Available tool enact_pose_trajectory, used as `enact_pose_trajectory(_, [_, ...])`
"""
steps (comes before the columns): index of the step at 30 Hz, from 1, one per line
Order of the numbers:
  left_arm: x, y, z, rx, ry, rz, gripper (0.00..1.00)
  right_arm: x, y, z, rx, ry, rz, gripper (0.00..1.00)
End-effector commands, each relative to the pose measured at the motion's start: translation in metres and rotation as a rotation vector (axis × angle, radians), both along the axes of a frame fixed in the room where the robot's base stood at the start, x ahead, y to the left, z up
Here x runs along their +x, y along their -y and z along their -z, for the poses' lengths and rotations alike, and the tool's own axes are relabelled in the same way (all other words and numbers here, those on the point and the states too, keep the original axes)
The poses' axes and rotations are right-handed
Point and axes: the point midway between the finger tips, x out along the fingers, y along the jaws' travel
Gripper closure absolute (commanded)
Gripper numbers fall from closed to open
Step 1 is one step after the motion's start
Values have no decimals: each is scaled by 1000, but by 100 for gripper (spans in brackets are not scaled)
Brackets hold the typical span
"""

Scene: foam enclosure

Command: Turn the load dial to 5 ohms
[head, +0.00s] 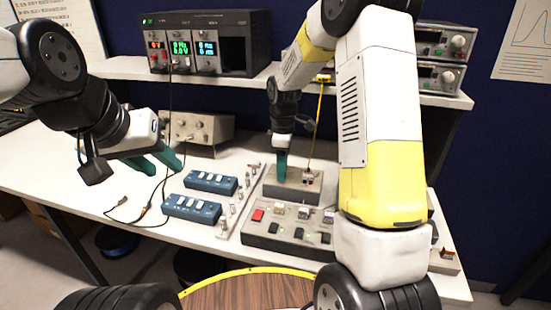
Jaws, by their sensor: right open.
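My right gripper (280,176) points down, its green fingertips at the left part of the top of a grey box (300,194). The fingers overlap in this view, and I cannot tell whether they touch the box. The load dial and its markings cannot be made out; the fingers may hide it. Small terminals (311,177) show at the box's right end. My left gripper (168,168) is open and empty, with its two green fingers apart above the left part of the bench, clear of the box.
Two blue switch boxes (211,182) (192,209) lie left of the grey box. A panel with coloured switches (290,236) sits in front. A beige instrument (202,127) stands behind. A yellow cable (317,120) hangs down to the terminals. Power supplies (207,43) stand on the shelf.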

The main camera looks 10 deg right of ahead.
Motion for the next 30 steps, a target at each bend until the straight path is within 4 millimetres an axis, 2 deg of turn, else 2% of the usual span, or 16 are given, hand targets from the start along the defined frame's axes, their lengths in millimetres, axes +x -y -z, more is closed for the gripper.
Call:
enact_pose_trajectory(1, [0, 0, 0, 0, 0, 0, 64, 0, 0, 0, 0, 0, 0, 58])
enact_pose_trajectory(6, [0, 0, 0, 0, 0, 0, 64, 0, 0, 0, 0, 0, 0, 91])
enact_pose_trajectory(8, [0, 0, 0, 0, 0, 0, 64, 0, 0, 0, 0, 0, 0, 100])
enact_pose_trajectory(20, [0, 0, 0, 0, 0, 0, 64, 0, 0, -1, 0, 1, 54, 100])
enact_pose_trajectory(30, [0, 0, 0, 0, 0, 0, 64, 0, 0, -1, 0, 2, 299, 100])
